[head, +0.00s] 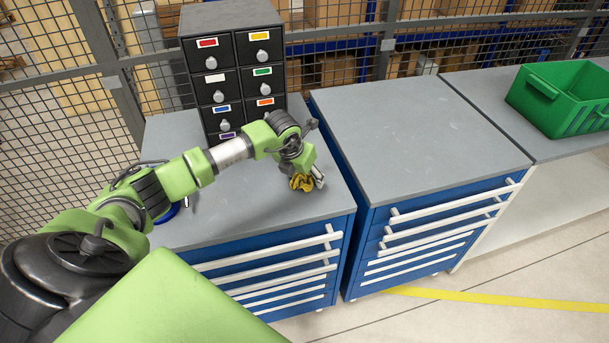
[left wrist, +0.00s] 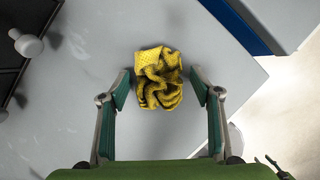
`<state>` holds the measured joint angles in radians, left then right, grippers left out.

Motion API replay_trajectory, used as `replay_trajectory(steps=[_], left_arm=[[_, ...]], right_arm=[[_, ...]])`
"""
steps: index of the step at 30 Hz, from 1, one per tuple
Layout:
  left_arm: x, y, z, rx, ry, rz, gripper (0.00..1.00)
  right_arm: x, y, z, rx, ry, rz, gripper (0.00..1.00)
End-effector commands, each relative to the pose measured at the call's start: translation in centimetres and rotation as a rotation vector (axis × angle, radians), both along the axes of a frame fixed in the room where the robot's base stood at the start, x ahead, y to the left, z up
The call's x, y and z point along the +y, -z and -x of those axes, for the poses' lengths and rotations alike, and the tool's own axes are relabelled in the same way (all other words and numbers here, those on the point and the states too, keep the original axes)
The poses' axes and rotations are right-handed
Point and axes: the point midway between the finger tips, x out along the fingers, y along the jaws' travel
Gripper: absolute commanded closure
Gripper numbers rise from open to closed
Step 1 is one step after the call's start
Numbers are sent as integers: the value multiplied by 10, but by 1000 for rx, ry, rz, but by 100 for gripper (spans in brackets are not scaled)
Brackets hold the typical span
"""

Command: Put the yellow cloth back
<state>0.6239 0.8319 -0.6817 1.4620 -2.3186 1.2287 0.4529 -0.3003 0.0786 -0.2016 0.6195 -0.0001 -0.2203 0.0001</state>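The yellow cloth (head: 301,182) is a crumpled bundle at the front right of the left cabinet's grey top (head: 255,202). In the left wrist view the cloth (left wrist: 158,78) lies centred ahead of the fingertips, with space on both sides. My left gripper (head: 308,178) is directly over the cloth, pointing down. In the left wrist view its two fingers (left wrist: 160,88) are spread wide, open and empty, one on each side of the cloth. Whether the fingers touch the surface cannot be told. My right gripper does not show in either view.
A black drawer unit (head: 235,60) with colour labels and round knobs stands behind my left arm. A second blue cabinet (head: 420,140) to the right has a clear grey top, with a narrow gap between the cabinets. A green crate (head: 540,115) stands on the far right bench.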

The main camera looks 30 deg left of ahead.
Motion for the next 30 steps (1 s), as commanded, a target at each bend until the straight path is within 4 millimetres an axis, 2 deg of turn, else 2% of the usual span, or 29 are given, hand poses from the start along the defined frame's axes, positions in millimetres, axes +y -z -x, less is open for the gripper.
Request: replay_trajectory(steps=[11,14,17,24,30], left_arm=[[0,-5,0,0,0,0,42],[1,-11,3,-3,1,-1,42],[1,-25,9,-5,1,-3,42],[-1,-74,29,-6,0,-3,42],[-2,-104,41,-4,0,0,42]], right_arm=[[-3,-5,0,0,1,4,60],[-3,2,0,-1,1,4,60],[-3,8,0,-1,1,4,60],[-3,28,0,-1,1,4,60],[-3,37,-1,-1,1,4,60]])
